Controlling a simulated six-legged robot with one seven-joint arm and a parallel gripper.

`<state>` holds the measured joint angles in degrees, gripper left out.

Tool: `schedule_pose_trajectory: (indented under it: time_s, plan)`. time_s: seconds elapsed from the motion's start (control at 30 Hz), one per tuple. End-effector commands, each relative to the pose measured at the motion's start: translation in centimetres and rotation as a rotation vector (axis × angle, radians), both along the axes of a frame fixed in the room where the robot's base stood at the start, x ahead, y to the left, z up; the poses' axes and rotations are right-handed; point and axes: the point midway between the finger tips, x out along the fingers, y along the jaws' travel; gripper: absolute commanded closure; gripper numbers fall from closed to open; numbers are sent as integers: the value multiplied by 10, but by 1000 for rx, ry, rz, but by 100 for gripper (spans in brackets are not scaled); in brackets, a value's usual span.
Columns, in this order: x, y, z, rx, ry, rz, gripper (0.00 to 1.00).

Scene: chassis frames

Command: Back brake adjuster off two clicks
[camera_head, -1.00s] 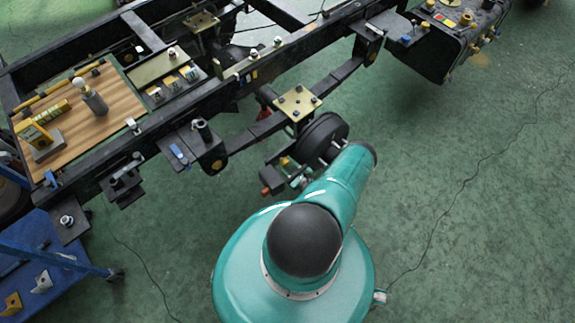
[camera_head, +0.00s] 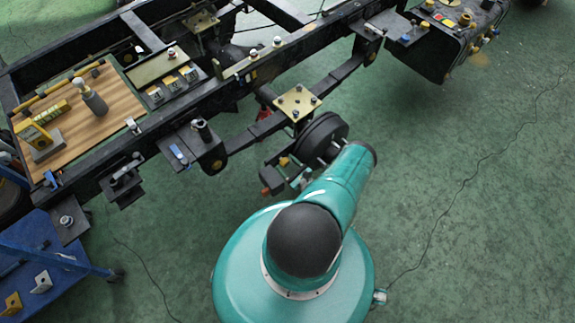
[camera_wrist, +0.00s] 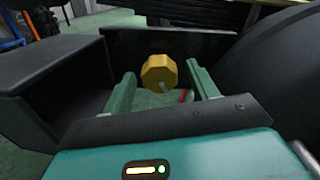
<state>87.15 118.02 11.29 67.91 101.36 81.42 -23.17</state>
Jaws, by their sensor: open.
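A yellow faceted knob (camera_wrist: 159,73), which looks like the brake adjuster, shows in the wrist view just beyond and between my fingertips. My gripper (camera_wrist: 157,85) is open, with one teal finger on each side of the knob and a visible gap to each. A light mark or small tab sits low on the knob's face. In the head view the black round brake drum (camera_head: 318,138) lies under a brass-coloured plate, and my teal arm reaches over its lower side. My gripper is hidden there behind my arm.
Dark walls (camera_wrist: 60,65) flank the knob on the left, and a large black curved surface (camera_wrist: 280,75) is close on the right. The chassis frame (camera_head: 170,120) runs diagonally above. A blue cart (camera_head: 45,260) stands lower left; the green floor at right is clear.

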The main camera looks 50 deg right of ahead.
Motion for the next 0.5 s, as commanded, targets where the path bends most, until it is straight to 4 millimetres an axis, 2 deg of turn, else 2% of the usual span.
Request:
schedule_pose_trajectory:
  time_s: [0.17,0.5]
  plan:
    - [-12,2,0,0,1,-1,41]
    - [-81,17,0,1,2,-4,41]
